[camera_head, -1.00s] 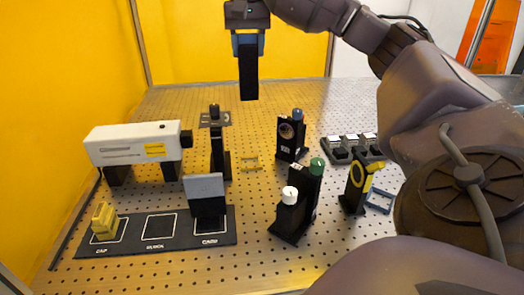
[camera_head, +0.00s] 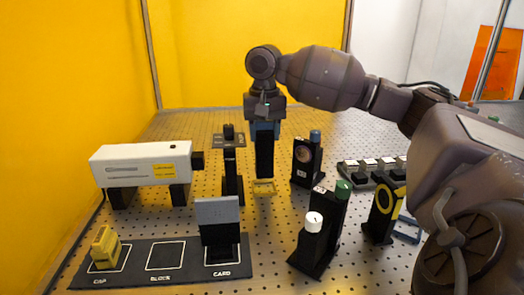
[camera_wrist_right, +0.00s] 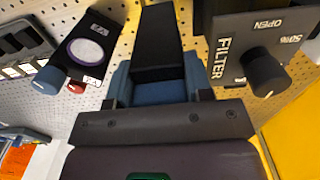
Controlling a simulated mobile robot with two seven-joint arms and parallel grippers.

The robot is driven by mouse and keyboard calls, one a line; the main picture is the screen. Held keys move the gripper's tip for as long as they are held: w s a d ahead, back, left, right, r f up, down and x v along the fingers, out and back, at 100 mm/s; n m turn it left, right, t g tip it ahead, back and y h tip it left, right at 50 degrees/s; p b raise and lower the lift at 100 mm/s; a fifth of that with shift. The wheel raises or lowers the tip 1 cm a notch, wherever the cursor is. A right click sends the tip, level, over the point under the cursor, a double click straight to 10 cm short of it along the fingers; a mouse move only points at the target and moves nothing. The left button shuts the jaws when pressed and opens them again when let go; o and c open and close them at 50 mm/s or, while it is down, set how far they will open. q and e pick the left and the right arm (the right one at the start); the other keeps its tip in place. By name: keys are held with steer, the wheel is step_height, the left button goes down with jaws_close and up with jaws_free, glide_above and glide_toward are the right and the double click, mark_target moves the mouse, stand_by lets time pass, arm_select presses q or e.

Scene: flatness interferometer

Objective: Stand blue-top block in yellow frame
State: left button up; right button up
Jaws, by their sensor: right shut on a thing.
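My right gripper (camera_head: 265,127) points straight down and is shut on the upper end of the blue-top block (camera_head: 264,158). The block is a tall black bar with blue at its upper end, held upright. In the right wrist view the block (camera_wrist_right: 158,42) runs away from the blue part between the jaws. The yellow frame (camera_head: 264,193) is a small low square on the perforated table. My left gripper is not in view.
A black post (camera_head: 231,175) stands close left of the frame, and a post with a round lens (camera_head: 306,162) close right. A white laser box (camera_head: 140,163), a black tray (camera_head: 150,275), knobbed posts (camera_head: 318,222) and a blue frame (camera_head: 407,232) stand around.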

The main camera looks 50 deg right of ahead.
mark_target(264, 148)
step_height(264, 148, down, 4)
steer(key=shift+f+b, duration=0.15)
steer(key=shift+b, duration=0.25)
steer(key=shift+f, duration=0.1)
steer(key=o, duration=1.1)
steer(key=shift+c, duration=0.2)
step_height(264, 148, up, 11)
steer(key=shift+p, duration=1.25)
steer(key=shift+s+r, duration=0.1)
steer(key=shift+r, duration=0.5)
